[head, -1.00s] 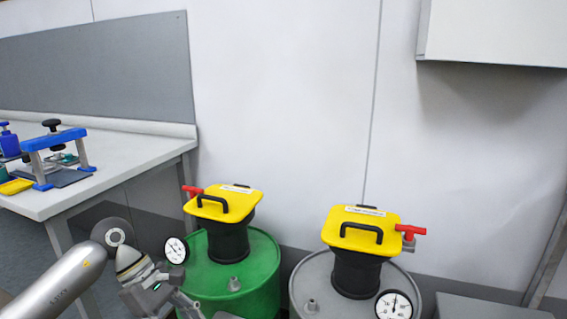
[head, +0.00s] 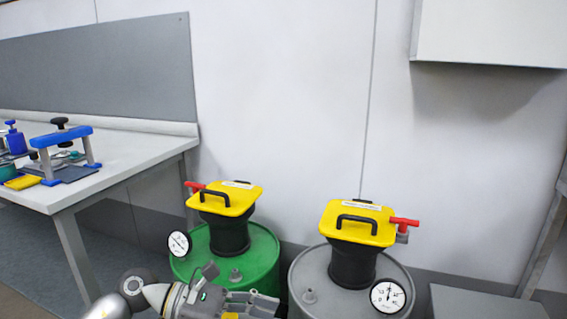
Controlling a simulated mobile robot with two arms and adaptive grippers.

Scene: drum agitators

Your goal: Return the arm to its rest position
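My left gripper (head: 262,303) is at the bottom of the head view, low in front of the green drum (head: 262,258). Its fingers point right, and no object shows between them; they look apart. The green drum carries a black agitator with a yellow top (head: 224,199), a black handle and a red valve lever (head: 194,185). A grey drum (head: 306,265) to its right carries a like yellow-topped agitator (head: 357,222) with a red lever (head: 404,222). My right gripper is out of view.
A white bench (head: 130,160) with a blue-framed device (head: 62,139) and a yellow item (head: 23,182) stands at the left. Round gauges (head: 178,244) (head: 388,296) sit by the drums. A grey box (head: 485,303) stands at the lower right. A white cabinet (head: 490,35) hangs at the upper right.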

